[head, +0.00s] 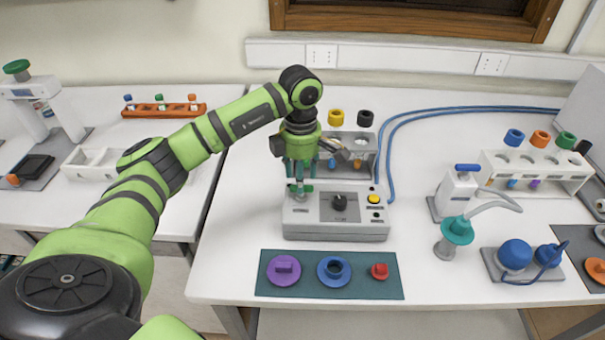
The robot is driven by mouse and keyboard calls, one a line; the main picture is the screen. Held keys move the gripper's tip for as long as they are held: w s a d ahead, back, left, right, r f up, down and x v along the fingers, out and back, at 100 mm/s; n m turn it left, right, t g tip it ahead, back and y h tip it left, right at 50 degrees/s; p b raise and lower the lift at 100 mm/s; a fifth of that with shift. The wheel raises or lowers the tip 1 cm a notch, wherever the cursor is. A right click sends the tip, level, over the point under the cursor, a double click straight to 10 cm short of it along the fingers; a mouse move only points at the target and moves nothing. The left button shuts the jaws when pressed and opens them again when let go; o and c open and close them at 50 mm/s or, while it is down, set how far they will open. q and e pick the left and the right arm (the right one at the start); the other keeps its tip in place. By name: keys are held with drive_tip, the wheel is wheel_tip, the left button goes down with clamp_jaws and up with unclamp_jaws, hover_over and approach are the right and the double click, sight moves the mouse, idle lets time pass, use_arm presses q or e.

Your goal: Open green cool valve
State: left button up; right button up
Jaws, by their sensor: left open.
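My left arm reaches in from the left, and its gripper (300,178) points down over the left part of a grey testing device (335,233). The gripper is open. A small green valve handle (301,188) shows on the device's left side, just below the fingertips. The fingers partly cover it, and I cannot tell whether they touch it. The device also has a black knob (339,202) in the middle and a yellow button (374,199) on its right. My right gripper is not in view.
A dark green mat (390,287) with purple, blue and red parts lies in front of the device. Behind it stands a grey rack with yellow (336,117) and black caps. Blue hoses (450,109) run right. A white pump unit (459,190) and white rack (545,178) stand right.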

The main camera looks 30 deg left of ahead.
use_arm(q)
drive_tip(key=shift+w+f, duration=0.2)
drive_tip(key=shift+f, duration=1.05)
drive_tip(key=shift+c, duration=0.4)
clamp_jaws()
